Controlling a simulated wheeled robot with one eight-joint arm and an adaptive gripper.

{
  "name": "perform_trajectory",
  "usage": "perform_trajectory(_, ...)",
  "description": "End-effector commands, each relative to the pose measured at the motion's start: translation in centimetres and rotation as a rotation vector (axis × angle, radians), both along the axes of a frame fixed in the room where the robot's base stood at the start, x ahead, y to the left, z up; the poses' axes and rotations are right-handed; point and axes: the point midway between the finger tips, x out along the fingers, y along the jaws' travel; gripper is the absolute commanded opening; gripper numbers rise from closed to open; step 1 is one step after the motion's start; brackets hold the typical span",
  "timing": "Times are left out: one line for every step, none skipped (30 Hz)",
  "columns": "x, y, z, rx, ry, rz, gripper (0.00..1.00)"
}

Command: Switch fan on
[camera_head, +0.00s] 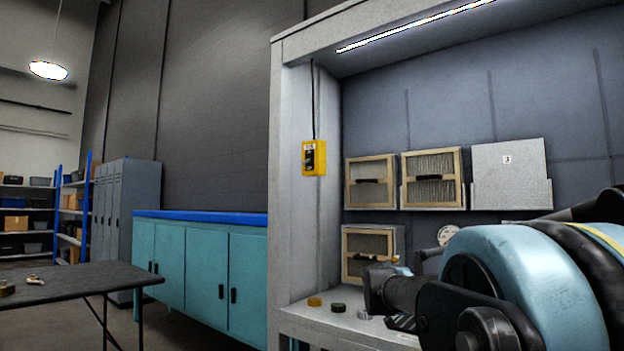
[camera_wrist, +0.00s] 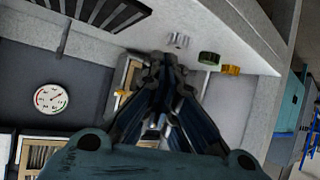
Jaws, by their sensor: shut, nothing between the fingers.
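A yellow switch box (camera_head: 314,158) with a dark front hangs on the inner left side wall of the grey stand in the head view. A cable runs up from it. It is not visible in the wrist view. My gripper (camera_wrist: 165,62) is shut and empty in the wrist view, over the bench area of the stand. In the head view my arm fills the lower right, well to the right of and below the box, and the fingertips cannot be made out clearly. I cannot clearly identify a fan.
A yellow piece (camera_head: 315,301), a green piece (camera_head: 338,307) and a silver piece (camera_head: 363,314) lie on the stand's bench. Wood-framed filters (camera_head: 371,182), a white panel (camera_head: 510,174) and a gauge (camera_wrist: 52,98) are at the back. Teal cabinets (camera_head: 206,265) stand left.

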Motion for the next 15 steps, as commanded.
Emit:
perform_trajectory(1.6,-0.4,2.0,-0.008,-0.059,-0.001,0.00)
perform_trajectory(2.5,-0.6,3.2,-0.016,-0.095,0.000,0.00)
perform_trajectory(3.6,-0.9,4.8,-0.021,-0.145,0.003,0.00)
perform_trajectory(4.4,-1.0,6.0,-0.027,-0.181,0.006,0.00)
perform_trajectory(5.2,-1.2,7.2,-0.032,-0.217,0.009,0.00)
perform_trajectory(6.2,-1.3,8.9,-0.039,-0.265,0.017,0.00)
perform_trajectory(7.0,-1.4,10.0,-0.042,-0.301,0.023,0.00)
perform_trajectory(7.7,-1.4,11.2,-0.048,-0.335,0.030,0.00)
perform_trajectory(8.6,-1.5,12.8,-0.052,-0.382,0.041,0.00)
perform_trajectory(9.2,-1.5,14.0,-0.058,-0.416,0.051,0.00)
perform_trajectory(9.8,-1.5,15.1,-0.060,-0.449,0.060,0.00)
perform_trajectory(10.6,-1.4,16.7,-0.067,-0.494,0.077,0.00)
perform_trajectory(11.2,-1.3,17.8,-0.068,-0.527,0.089,0.00)
perform_trajectory(11.8,-1.2,18.9,-0.073,-0.559,0.103,0.00)
perform_trajectory(12.4,-1.1,20.4,-0.076,-0.602,0.121,0.00)
